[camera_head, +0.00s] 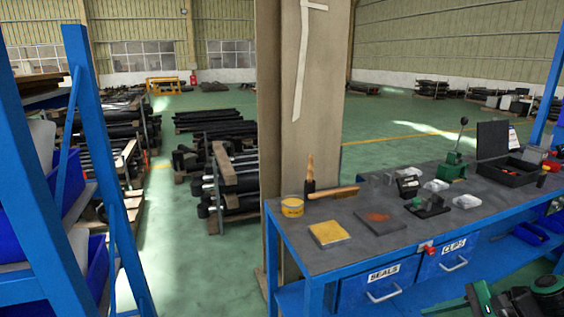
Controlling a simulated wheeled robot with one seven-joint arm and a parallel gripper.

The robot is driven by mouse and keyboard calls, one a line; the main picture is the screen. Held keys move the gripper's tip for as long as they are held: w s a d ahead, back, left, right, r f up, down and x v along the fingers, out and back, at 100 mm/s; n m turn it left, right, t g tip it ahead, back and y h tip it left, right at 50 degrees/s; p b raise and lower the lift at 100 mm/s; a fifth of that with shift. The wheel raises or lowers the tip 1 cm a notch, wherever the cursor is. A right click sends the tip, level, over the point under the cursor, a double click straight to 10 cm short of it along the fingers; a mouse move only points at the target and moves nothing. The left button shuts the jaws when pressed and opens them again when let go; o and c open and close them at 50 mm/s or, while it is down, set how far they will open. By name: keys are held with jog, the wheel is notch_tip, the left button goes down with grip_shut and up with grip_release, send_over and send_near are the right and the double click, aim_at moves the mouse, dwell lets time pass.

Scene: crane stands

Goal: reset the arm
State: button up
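Dark green and black parts of my arm show at the bottom right corner in the head view, in front of the blue workbench (333,262) and below its top. The bottom edge of the picture cuts them off. My gripper (455,306) seems to be at their left end, low by the bench's drawers. Its fingers cannot be made out clearly, so I cannot tell whether it is open or shut. I see nothing held in it.
The bench top holds a yellow tin (292,207), a brush (310,176), a yellow pad (329,233), a green lever press (455,165) and an open black case (508,168). A pillar (312,120) stands behind. A blue rack (88,130) is at left; green floor (190,250) lies clear between.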

jog(key=s+d+r+n+g+h, duration=0.3)
jog(key=s+r+n+h, duration=0.4)
jog(key=s+r+n, duration=0.4)
jog(key=s+r+g, duration=0.1)
jog(key=s+r, duration=0.4)
jog(key=s, duration=0.1)
jog(key=shift+s+r+n+g+h, duration=0.2)
jog(key=shift+s+n+g+h, duration=0.1)
jog(key=shift+s+n+g, duration=0.1)
jog(key=shift+d, duration=0.1)
jog(key=shift+w+f, duration=0.25)
jog(key=shift+w, duration=0.4)
